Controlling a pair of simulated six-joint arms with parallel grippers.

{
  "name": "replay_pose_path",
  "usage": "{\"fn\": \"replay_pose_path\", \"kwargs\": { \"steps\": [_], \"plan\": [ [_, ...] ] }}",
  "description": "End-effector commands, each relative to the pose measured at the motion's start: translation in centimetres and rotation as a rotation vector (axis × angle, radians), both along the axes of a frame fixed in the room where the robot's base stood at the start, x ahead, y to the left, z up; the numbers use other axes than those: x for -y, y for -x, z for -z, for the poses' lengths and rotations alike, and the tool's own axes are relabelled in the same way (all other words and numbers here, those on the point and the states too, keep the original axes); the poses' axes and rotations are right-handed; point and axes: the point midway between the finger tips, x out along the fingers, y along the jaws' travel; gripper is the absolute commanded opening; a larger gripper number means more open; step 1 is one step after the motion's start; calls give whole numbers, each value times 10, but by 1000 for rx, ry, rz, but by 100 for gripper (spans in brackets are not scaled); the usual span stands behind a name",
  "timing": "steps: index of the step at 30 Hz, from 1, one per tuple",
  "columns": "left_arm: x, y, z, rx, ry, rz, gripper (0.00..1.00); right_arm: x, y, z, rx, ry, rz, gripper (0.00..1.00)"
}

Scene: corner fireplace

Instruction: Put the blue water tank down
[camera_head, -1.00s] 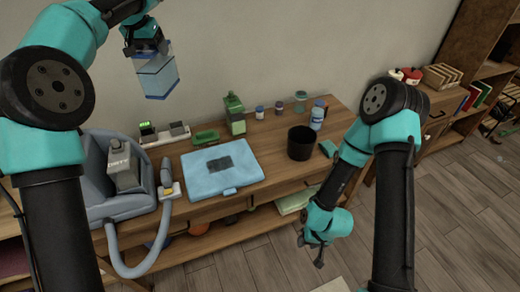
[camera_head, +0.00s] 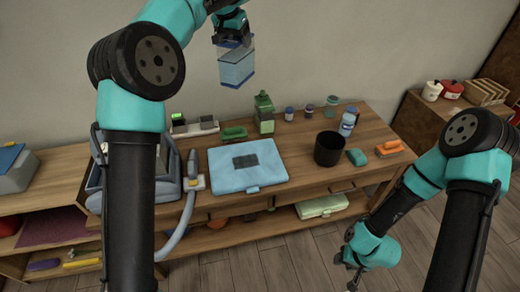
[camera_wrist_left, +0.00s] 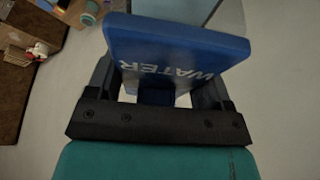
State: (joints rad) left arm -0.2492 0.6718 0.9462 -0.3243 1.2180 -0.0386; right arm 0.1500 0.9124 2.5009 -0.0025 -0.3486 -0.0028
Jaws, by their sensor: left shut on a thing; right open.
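The blue water tank (camera_head: 237,67) is a clear box with blue water in its lower part. It hangs in the air in front of the wall, above the back of the wooden table (camera_head: 300,190). My left gripper (camera_head: 232,40) is shut on it from above. In the left wrist view the tank's blue top (camera_wrist_left: 175,50) with the word WATER sits between my left fingers. My right gripper (camera_head: 350,258) is open and empty, low in front of the table's right part, apart from everything.
A light blue case (camera_head: 248,180) lies on the table. Behind it stand a green bottle (camera_head: 264,112), a green brush (camera_head: 233,134) and small jars. A black cup (camera_head: 328,150), a blue-white bottle (camera_head: 348,122) and an orange brush (camera_head: 389,147) are right. My left arm partly hides the grey-blue machine (camera_head: 168,185).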

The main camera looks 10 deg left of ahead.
Motion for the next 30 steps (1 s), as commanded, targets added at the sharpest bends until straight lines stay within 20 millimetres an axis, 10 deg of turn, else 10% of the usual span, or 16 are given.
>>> {"fn": "replay_pose_path", "kwargs": {
  "steps": [8,16,30],
  "plan": [
    [26,-4,37,-3,-1,-31,11,0,0,0,0,0,0,43],
    [83,3,116,-5,-2,-56,11,0,0,0,0,0,0,43],
    [184,69,239,-3,0,29,11,0,0,0,0,0,0,43]
  ]
}}
